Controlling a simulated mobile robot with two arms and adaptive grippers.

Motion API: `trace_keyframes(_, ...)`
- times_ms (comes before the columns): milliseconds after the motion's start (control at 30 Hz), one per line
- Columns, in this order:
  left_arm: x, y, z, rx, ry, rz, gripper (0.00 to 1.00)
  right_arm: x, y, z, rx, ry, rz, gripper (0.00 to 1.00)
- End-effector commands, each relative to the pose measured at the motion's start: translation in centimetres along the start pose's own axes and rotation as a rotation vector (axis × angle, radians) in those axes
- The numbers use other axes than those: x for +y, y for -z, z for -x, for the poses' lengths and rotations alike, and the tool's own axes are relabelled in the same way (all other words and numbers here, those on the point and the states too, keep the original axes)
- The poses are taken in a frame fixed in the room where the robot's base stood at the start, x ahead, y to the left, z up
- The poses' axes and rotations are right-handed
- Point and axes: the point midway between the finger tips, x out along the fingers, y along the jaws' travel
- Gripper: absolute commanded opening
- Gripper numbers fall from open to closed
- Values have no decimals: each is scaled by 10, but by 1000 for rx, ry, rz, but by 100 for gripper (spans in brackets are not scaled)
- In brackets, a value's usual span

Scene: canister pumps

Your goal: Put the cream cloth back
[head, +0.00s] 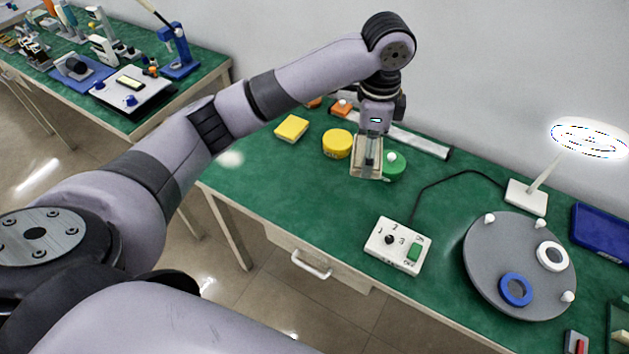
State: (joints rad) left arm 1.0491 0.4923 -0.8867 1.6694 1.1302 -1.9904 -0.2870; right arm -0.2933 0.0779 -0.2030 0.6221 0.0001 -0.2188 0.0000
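My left arm reaches in from the left, and its gripper (368,160) points down over the green table near the back wall. A small cream piece, which looks like the cream cloth (366,171), shows at the fingertips, and the fingers appear closed on it. It is close to the left of a green round lid or pot (395,167) and partly overlaps it in the picture. Whether the cloth touches the table I cannot tell. My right gripper is not in view.
A yellow block or folded cloth (292,128), a yellow round pot (337,144) and an orange item (342,107) lie left of the gripper. A switch box (398,246), grey turntable (490,285) and lamp (526,196) stand right. The front-left table is clear.

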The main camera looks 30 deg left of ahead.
Motion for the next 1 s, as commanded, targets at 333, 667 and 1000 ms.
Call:
trace_keyframes(333, 2, -2, -44, -6, -4, -1, 56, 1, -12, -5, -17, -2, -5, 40)
trace_keyframes(667, 0, -3, -129, -5, -1, 0, 56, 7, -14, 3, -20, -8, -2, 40)
trace_keyframes(1000, 0, -3, -169, -4, 1, -1, 56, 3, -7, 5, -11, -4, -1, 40)
